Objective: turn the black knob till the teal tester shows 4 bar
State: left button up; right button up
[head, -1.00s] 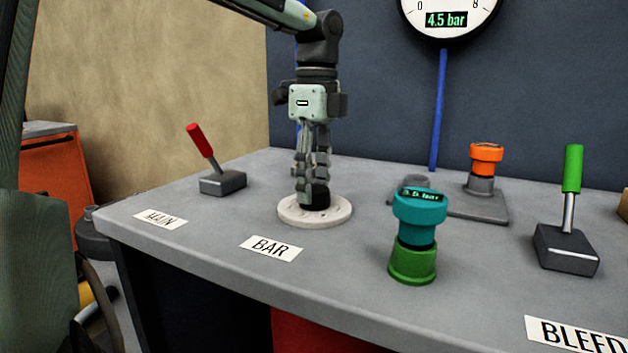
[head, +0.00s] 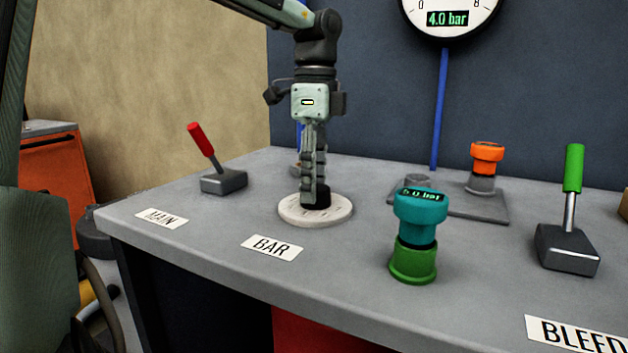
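The black knob (head: 323,200) stands on a pale round dial plate (head: 292,211) behind the BAR label (head: 272,248). My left gripper (head: 310,190) points straight down with its fingers at the knob, seen nearly edge-on, and looks shut on it; the fingers hide part of the knob. The teal tester (head: 420,218) sits upright on a green base at the right of the dial. Its small display ends in ".0 bar"; the first digit is hard to read, perhaps 3 or 5. The wall gauge (head: 447,18) reads 4.0 bar. My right gripper is not in view.
A red-handled lever (head: 202,140) stands left, behind the MAIN label (head: 162,218). A green-handled lever (head: 572,168) stands right, behind the BLEED label (head: 575,335). An orange-capped fitting (head: 486,156) stands on a grey plate at the back. The bench front between labels is clear.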

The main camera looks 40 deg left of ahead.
pick_arm(q)
jog(key=o, duration=0.3)
jog(key=shift+o, duration=0.2)
notch_tip(320, 180, up, 12)
jog(key=shift+w+a, duration=0.2)
jog(key=shift+w, duration=0.1)
dwell(0.6)
